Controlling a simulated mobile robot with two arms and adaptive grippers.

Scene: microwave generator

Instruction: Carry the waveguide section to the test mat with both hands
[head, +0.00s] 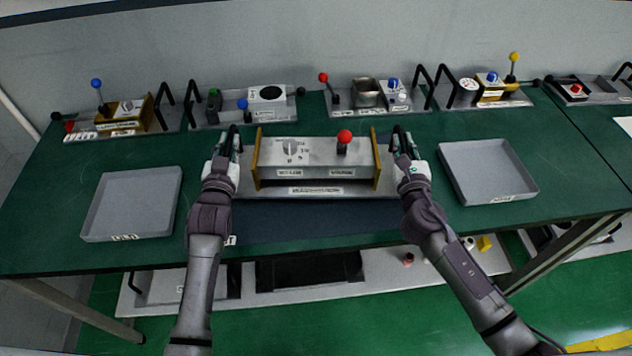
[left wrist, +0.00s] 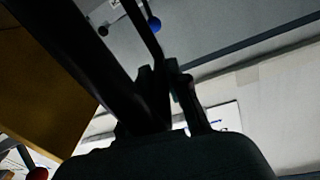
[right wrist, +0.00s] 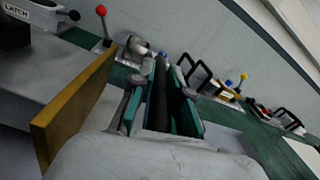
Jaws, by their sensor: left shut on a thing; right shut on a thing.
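The waveguide section (head: 318,156) is a grey box with yellow end plates, a dial and a red-knobbed lever, on a pale base plate with black end handles. It stands upright and level in the head view. My left gripper (head: 230,143) is shut on its left handle, and my right gripper (head: 403,143) is shut on its right handle. A yellow end plate shows in the left wrist view (left wrist: 40,85) and in the right wrist view (right wrist: 72,108). The dark blue test mat (head: 310,224) shows in front of and partly under the section. I cannot tell whether they touch.
Empty grey trays lie at the left (head: 133,205) and right (head: 488,170) of the green bench (head: 55,222). Several modules with knobs and handles line the back, including a yellow one (head: 128,113) at left. A lower shelf (head: 385,272) holds small parts.

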